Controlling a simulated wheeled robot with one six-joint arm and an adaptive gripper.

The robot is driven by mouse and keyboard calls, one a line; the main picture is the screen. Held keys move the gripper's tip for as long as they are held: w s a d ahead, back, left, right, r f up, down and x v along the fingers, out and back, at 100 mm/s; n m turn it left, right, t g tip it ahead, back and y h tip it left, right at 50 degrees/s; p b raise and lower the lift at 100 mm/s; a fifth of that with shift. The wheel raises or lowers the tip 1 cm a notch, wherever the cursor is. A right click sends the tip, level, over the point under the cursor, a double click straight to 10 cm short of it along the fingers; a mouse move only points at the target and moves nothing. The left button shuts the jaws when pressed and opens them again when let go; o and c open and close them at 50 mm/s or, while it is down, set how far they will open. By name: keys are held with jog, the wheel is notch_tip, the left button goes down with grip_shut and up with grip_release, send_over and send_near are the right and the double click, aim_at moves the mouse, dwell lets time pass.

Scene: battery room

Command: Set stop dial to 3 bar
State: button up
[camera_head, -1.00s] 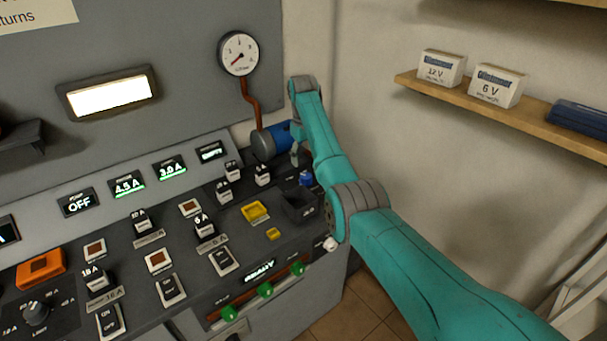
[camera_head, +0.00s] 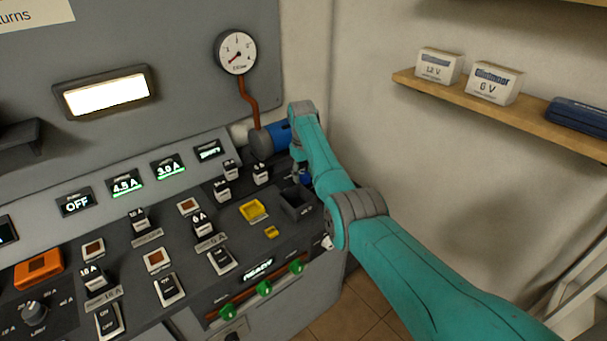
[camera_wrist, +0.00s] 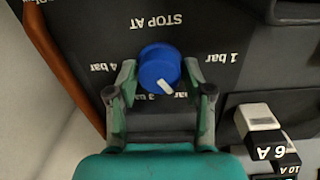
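The stop dial (camera_wrist: 159,67) is a round blue knob with a white pointer mark under the upside-down words STOP AT in the wrist view. The pointer is aimed down and slightly right. The 1 bar label (camera_wrist: 221,70) is on the right and the 4 bar label (camera_wrist: 103,67) on the left. Lettering below the knob is partly hidden, so the exact setting is unclear. My gripper (camera_wrist: 160,72) has one finger on each side of the knob, with narrow gaps apparent. In the head view a bit of the blue dial (camera_head: 304,178) shows beside my gripper.
A round pressure gauge (camera_head: 236,53) hangs on a brown pipe above a blue-and-grey cylinder (camera_head: 279,137). Switches, a black open bin (camera_head: 296,206) and green knobs crowd the panel. A shelf (camera_head: 500,112) with boxes is on the right wall.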

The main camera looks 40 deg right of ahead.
jog(key=c, duration=0.6)
jog(key=shift+o, duration=0.2)
jog(key=shift+m, duration=0.3)
jog(key=m, duration=0.5)
jog(key=shift+d, duration=0.1)
jog(key=m, duration=0.6)
jog(key=shift+d, duration=0.1)
jog(key=o, duration=1.1)
jog(key=shift+o, duration=0.2)
